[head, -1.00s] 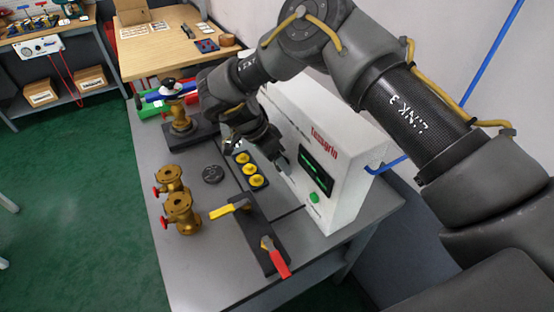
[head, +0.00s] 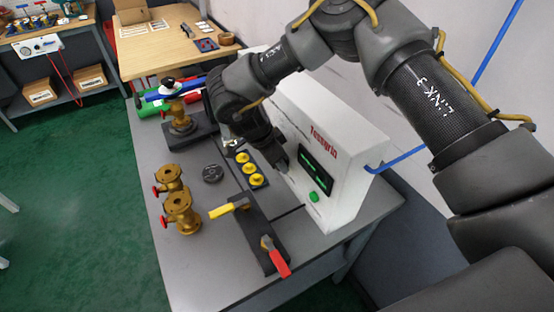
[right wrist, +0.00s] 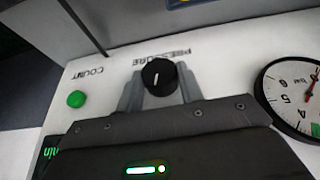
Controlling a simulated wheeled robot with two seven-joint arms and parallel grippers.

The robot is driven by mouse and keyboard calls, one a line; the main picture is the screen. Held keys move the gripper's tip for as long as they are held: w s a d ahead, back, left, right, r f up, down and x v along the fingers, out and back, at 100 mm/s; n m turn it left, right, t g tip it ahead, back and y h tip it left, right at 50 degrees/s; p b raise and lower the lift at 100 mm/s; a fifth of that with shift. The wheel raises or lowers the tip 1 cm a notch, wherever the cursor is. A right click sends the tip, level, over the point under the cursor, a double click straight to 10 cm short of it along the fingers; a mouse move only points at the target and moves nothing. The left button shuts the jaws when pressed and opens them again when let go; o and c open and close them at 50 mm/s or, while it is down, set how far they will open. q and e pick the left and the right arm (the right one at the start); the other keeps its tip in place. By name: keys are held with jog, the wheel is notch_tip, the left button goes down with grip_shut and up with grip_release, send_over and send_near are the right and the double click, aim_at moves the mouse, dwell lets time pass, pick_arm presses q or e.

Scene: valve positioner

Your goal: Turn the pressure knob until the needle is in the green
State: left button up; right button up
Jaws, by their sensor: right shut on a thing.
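The black pressure knob (right wrist: 159,77) with a white pointer line sits on the white panel, next to the upside-down word PRESSURE, in the right wrist view. My right gripper (right wrist: 159,88) is shut on it, with one finger on each side. In the head view my right gripper (head: 281,164) is against the front of the white Tessgrin box (head: 345,140) and hides the knob. The round gauge (right wrist: 297,92) is cut off by the right edge of the right wrist view. My left gripper is not in view.
A green COUNT button (right wrist: 76,99) is beside the knob. Yellow knobs (head: 246,170), a yellow-handled valve (head: 229,208), a red-handled valve (head: 275,257) and brass valves (head: 178,208) stand on the grey table (head: 205,275). The table's front left is clear.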

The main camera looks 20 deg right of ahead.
jog(key=shift+s+f+t+b, duration=0.15)
jog(key=shift+t+b, duration=0.6)
jog(key=shift+t, duration=0.65)
jog(key=shift+m+t+y+b, duration=0.3)
jog(key=shift+m+t+b, duration=0.15)
jog(key=shift+b, duration=0.3)
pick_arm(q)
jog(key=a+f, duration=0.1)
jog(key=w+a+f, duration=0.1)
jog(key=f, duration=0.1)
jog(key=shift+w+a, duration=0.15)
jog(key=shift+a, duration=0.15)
pick_arm(e)
jog(key=shift+s, duration=0.1)
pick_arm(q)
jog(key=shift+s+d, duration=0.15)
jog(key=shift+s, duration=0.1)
pick_arm(e)
jog(key=shift+d, duration=0.1)
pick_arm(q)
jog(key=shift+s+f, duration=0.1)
pick_arm(e)
jog(key=o, duration=1)
